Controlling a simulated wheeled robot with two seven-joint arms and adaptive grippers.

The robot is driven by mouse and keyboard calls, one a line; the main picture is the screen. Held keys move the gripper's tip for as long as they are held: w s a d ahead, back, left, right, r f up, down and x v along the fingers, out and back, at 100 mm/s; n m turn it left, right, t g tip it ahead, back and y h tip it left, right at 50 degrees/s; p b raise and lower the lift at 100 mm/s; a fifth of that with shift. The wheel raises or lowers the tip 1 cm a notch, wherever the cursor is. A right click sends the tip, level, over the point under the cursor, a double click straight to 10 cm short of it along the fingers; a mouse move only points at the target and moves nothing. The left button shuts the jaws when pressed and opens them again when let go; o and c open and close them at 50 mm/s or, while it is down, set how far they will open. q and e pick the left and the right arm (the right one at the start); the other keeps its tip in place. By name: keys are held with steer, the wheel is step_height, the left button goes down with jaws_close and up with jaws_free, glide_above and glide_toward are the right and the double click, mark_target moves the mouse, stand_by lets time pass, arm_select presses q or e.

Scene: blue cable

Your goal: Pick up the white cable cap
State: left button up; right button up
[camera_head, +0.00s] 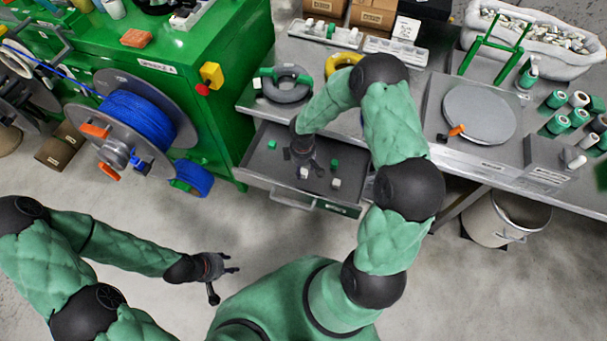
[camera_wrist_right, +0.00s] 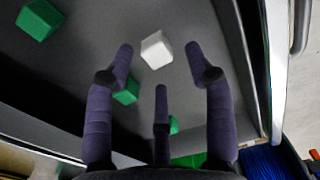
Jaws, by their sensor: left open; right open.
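White cable caps, small and block-shaped, lie in the open grey drawer (camera_head: 262,170): one white cap (camera_head: 304,173) below my right gripper and another white cap (camera_head: 336,183) to its right. In the right wrist view one white cap (camera_wrist_right: 157,49) lies on the drawer floor, just beyond and between the two upper fingertips. I cannot tell which of the two it is. My right gripper (camera_head: 303,155) is over the drawer, fingers spread and empty; it also shows in the wrist view (camera_wrist_right: 160,68). My left gripper (camera_head: 222,268) is open and empty above the floor, left of my body.
Green caps (camera_head: 271,144) (camera_wrist_right: 40,18) share the drawer; one green cap (camera_wrist_right: 127,91) is beside a finger. The drawer walls and the workbench (camera_head: 300,60) edge surround the right gripper. A blue cable spool (camera_head: 140,122) stands left, a bin (camera_head: 505,218) right.

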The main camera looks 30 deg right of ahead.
mark_target(303, 171)
step_height(303, 171, down, 4)
steer(key=shift+w+r+b, duration=0.15)
steer(key=shift+r+b, duration=0.1)
steer(key=shift+b, duration=0.4)
steer(key=shift+r, duration=0.1)
steer(key=c, duration=0.7)
steer(key=shift+c, duration=0.2)
